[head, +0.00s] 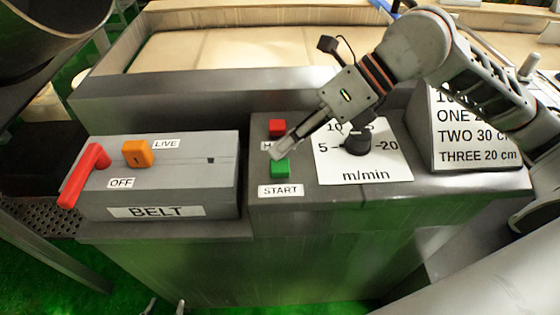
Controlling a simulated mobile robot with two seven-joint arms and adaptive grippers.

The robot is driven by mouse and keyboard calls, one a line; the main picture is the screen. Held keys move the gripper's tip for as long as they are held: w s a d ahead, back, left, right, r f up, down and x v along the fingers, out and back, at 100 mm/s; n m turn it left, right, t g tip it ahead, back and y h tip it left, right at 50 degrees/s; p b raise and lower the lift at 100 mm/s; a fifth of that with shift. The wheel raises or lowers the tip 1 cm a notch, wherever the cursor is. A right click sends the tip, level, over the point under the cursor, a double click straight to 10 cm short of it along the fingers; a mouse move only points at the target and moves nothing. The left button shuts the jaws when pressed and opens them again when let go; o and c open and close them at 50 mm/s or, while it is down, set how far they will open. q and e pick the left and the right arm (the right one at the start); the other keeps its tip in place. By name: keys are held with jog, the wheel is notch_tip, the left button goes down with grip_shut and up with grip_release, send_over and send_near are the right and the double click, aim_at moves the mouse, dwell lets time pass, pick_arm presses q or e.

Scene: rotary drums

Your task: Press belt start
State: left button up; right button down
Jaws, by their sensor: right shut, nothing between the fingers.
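The green START button (281,169) sits on the grey belt console (300,215), above its START label. My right gripper (277,152) reaches in from the upper right and is shut and empty. Its fingertips are at the upper edge of the green button in the picture; I cannot tell whether they touch it. Two small metal tips, apart from each other, show at the bottom edge and look like my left gripper (166,306), open and well away from the console's top.
A red button (277,127) is just behind the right fingers, and a black dial (356,142) stands to their right. The BELT box (190,180) at left carries an orange switch (138,153) and a red handle (84,175). A sign (475,130) stands at right.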

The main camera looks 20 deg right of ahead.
aim_at(284, 164)
jog(key=shift+r+p, duration=1.3)
jog(key=shift+r, duration=1.1)
pick_arm(q)
jog(key=shift+t, duration=0.3)
jog(key=r, duration=0.1)
jog(key=w+r, duration=0.1)
jog(key=r, duration=0.1)
jog(key=w+r, duration=0.1)
jog(key=shift+w+r, duration=0.1)
jog(key=shift+r, duration=0.2)
pick_arm(e)
jog(key=shift+f, duration=0.1)
pick_arm(q)
jog(key=shift+s+f, duration=0.15)
jog(key=shift+s, duration=0.05)
jog(key=shift+s+f, duration=0.15)
jog(key=shift+s, duration=0.1)
